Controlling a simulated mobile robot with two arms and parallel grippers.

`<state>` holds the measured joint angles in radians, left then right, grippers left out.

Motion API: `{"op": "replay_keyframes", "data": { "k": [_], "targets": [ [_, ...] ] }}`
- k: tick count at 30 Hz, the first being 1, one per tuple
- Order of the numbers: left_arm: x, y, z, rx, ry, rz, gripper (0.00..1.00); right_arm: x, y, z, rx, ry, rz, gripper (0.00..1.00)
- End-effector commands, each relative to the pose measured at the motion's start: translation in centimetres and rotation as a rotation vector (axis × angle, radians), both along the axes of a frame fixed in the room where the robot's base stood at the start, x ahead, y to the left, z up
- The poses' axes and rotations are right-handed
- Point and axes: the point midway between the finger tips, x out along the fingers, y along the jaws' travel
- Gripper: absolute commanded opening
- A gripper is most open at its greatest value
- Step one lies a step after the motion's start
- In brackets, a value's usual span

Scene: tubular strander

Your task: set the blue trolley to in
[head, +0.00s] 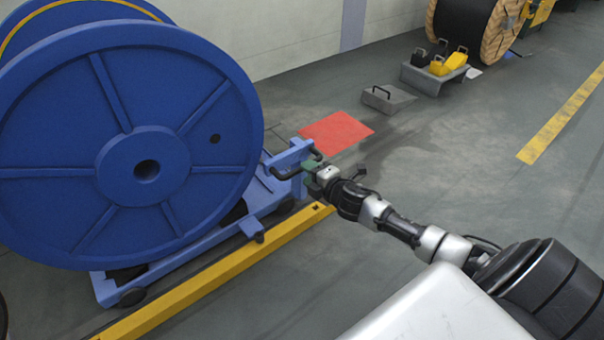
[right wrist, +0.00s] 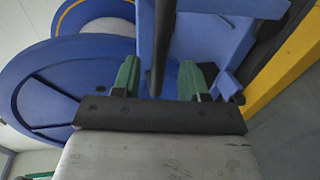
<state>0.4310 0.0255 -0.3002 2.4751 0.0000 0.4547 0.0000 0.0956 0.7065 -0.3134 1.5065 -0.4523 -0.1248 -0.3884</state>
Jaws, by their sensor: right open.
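The blue trolley (head: 198,243) stands at the left in the head view and carries a large blue reel (head: 60,125). A black handle (head: 286,176) sticks out from the trolley's raised end plate. My right gripper (head: 308,168) is at this handle. In the right wrist view its green fingers (right wrist: 158,80) are apart, with a dark bar (right wrist: 158,45) between them; I cannot tell whether they touch it. The trolley's blue end plate (right wrist: 210,40) fills the upper middle there. My left gripper is not in view.
A yellow rail (head: 190,290) runs along the floor beside the trolley. A red floor patch (head: 337,131) lies beyond its end. A grey wedge (head: 388,98) and a grey tray (head: 432,79) with yellow and black blocks stand farther back. Floor to the right is open.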

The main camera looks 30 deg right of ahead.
Motion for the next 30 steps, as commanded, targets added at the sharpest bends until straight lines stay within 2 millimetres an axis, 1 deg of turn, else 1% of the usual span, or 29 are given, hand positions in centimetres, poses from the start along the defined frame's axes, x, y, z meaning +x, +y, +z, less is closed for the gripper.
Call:
{"op": "replay_keyframes", "data": {
  "k": [1, 3, 9, 20, 21, 23, 24, 29, 30],
  "targets": [
    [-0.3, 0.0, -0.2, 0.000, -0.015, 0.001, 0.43, 0.9, 0.0, -0.4, -0.002, -0.003, -0.002, 0.43],
    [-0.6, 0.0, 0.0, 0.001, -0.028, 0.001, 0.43, 1.7, 0.0, -0.5, -0.002, -0.002, -0.002, 0.43],
    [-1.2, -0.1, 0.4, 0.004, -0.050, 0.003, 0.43, 3.3, 0.2, -0.7, -0.001, -0.001, -0.001, 0.43],
    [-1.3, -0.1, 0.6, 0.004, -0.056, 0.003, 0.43, 3.6, 0.2, -0.7, 0.000, 0.001, -0.001, 0.43],
    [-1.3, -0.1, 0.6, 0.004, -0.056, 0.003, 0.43, 3.6, 0.2, -0.7, 0.000, 0.001, -0.001, 0.40],
    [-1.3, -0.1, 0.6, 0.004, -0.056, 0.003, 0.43, 3.6, 0.2, -0.7, 0.000, 0.001, -0.001, 0.31],
    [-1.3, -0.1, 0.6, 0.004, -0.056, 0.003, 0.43, 3.6, 0.2, -0.7, 0.000, 0.001, -0.001, 0.25],
    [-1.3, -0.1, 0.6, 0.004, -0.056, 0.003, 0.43, 3.6, 0.2, -0.7, 0.000, 0.001, -0.001, 0.01],
    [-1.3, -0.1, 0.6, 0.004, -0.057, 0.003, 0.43, 3.6, 0.2, -0.7, 0.000, 0.001, -0.001, 0.00]
  ]
}}
